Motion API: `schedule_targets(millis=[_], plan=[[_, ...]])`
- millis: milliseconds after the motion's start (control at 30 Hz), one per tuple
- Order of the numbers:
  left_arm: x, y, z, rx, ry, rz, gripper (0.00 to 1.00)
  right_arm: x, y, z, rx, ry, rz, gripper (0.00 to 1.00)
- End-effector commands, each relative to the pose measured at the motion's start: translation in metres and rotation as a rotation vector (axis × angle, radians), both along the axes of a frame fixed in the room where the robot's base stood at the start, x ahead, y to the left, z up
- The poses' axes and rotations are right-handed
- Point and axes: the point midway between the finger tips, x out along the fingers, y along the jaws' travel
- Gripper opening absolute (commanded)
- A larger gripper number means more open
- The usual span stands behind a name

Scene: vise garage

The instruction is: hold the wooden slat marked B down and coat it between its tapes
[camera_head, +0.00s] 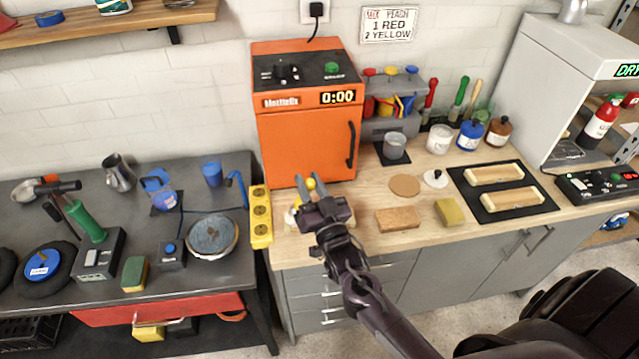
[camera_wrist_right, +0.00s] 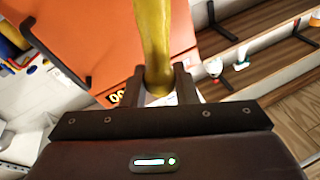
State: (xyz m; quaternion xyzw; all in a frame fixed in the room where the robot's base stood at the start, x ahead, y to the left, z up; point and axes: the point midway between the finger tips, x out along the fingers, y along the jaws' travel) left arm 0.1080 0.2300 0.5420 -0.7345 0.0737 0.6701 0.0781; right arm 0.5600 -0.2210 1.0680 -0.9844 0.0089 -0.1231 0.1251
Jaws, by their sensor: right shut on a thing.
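Two pale wooden slats lie on a black mat (camera_head: 483,208) at the right of the wooden counter, the back slat (camera_head: 495,173) and the front slat (camera_head: 511,199). Their letters and tapes are too small to read here, so I cannot tell which is B. My right gripper (camera_head: 309,183) is in front of the orange oven, well left of the slats. It is shut on a long yellow thing (camera_wrist_right: 153,40), which fills the middle of the right wrist view; its far end is out of frame. My left gripper is not in view.
The orange oven (camera_head: 290,135) stands behind the gripper. A cork block (camera_head: 398,219), a yellow-green sponge (camera_head: 449,212) and a cork disc (camera_head: 404,185) lie between gripper and slats. A grey cup (camera_head: 394,146) and several jars stand behind. A grey cabinet (camera_head: 565,75) is at right.

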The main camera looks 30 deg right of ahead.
Motion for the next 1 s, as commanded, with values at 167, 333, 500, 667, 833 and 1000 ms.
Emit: schedule_targets(millis=[167, 333, 500, 667, 833, 1000], plan=[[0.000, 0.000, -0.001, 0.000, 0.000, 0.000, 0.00, 0.004, 0.006, 0.000, 0.001, -0.001, 0.000, 0.03], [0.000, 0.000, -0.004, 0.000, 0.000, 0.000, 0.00, 0.010, 0.003, -0.001, 0.000, -0.001, -0.001, 0.03], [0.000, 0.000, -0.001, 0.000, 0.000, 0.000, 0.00, 0.007, -0.005, 0.000, -0.001, 0.001, -0.002, 0.03], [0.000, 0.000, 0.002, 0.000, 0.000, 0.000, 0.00, 0.002, -0.018, -0.001, -0.002, 0.001, -0.003, 0.03], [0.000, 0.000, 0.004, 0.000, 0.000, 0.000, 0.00, -0.002, -0.028, -0.002, -0.001, 0.002, -0.001, 0.03], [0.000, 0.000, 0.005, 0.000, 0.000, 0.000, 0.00, -0.004, -0.033, -0.002, -0.001, 0.002, -0.002, 0.03]])
